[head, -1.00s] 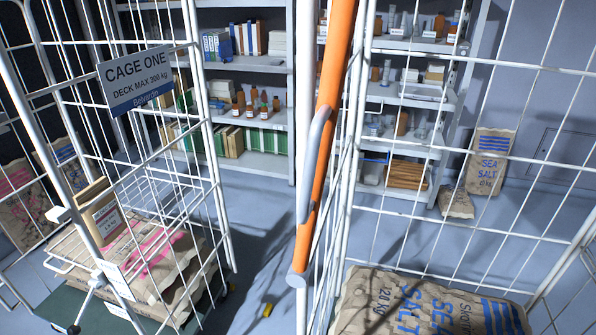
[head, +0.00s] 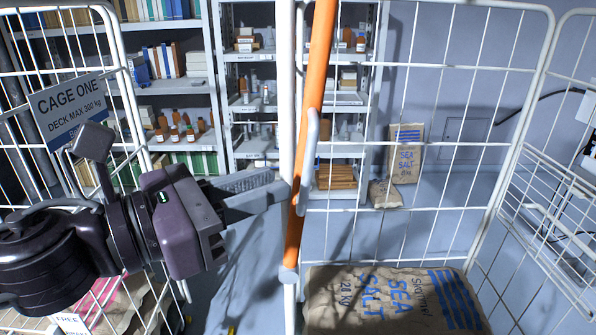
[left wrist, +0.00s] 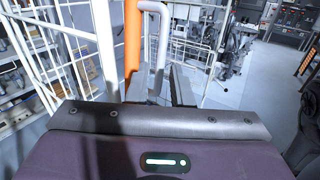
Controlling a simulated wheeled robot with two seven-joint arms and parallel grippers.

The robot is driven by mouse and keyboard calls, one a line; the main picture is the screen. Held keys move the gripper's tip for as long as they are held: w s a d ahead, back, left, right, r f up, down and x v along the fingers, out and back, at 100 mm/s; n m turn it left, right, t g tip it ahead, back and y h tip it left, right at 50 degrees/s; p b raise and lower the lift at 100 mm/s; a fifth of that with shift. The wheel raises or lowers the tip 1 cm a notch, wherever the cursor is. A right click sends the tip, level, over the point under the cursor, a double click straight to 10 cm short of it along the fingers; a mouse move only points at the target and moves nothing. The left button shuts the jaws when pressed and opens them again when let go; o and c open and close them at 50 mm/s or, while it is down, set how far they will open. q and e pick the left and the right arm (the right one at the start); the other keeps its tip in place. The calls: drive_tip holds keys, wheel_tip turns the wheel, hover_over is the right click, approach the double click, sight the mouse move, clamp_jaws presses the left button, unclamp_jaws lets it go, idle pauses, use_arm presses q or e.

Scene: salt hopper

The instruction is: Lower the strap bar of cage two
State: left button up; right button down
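The strap bar of cage two is an orange bar (head: 320,75) with a grey loop handle (head: 312,145). It stands nearly upright, slightly tilted, along the cage's white front post, with a grey end cap (head: 289,274) at its bottom. My left gripper (head: 284,190) comes in from the left, its fingers apart and their tips close to the bar, just below and left of the handle. In the left wrist view the orange bar (left wrist: 133,45) and handle (left wrist: 158,50) show just ahead of the fingers. Contact cannot be told. My right gripper is not in view.
Cage two's wire walls (head: 480,150) enclose a sea salt sack (head: 390,300). Cage one, with its sign (head: 68,105), stands at left behind my arm. Shelves (head: 250,170) and two more salt sacks are at the back. Bare floor (head: 235,270) lies between the cages.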

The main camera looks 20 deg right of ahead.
sight(303, 174)
use_arm(q)
drive_tip(key=p+x, duration=0.3)
drive_tip(key=x, duration=0.4)
drive_tip(key=shift+d+r, duration=0.1)
drive_tip(key=shift+d, duration=0.1)
drive_tip(key=shift+w+d, duration=0.15)
drive_tip(key=shift+d, duration=0.2)
drive_tip(key=shift+c, duration=0.3)
clamp_jaws()
